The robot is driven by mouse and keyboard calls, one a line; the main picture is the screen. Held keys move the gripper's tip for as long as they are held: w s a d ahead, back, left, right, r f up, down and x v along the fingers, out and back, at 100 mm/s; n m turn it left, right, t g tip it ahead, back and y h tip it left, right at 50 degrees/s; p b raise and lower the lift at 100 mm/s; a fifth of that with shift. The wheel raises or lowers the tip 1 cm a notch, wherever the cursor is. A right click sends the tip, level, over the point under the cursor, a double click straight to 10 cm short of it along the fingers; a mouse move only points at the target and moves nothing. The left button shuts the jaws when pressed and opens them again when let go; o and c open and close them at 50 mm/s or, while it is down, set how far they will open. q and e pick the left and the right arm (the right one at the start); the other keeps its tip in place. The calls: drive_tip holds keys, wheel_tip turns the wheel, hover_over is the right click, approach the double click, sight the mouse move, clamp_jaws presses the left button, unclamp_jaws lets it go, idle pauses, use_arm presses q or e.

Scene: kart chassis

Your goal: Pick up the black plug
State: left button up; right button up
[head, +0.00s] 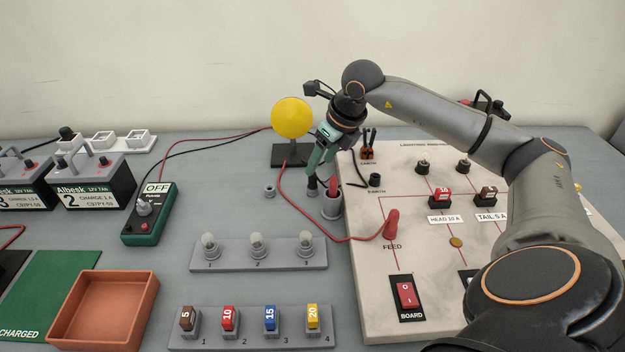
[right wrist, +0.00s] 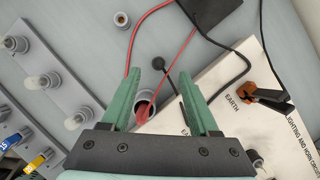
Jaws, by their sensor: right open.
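The black plug (head: 312,187) stands on the grey bench, just left of a grey cup (head: 332,205) in the head view. In the right wrist view the plug (right wrist: 158,63) shows as a round black knob with a dark lead, close to the tip of the left-hand finger. My right gripper (head: 319,172) is open and empty, its green fingers pointing down just above the plug. Its fingertips also show in the right wrist view (right wrist: 172,72). I cannot tell whether a finger touches the plug. My left gripper is not in view.
A red plug (head: 333,188) sits in the grey cup, close to my fingers. A red wire (head: 300,215) loops past to the pale board (head: 425,260). A yellow disc on a stand (head: 291,118) is behind. A bulb rack (head: 258,255) stands in front.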

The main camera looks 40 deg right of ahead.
sight(312, 182)
drive_tip(key=x, duration=0.6)
drive_tip(key=shift+w+a+r, duration=0.1)
drive_tip(key=shift+r, duration=0.1)
clamp_jaws()
idle(0.4)
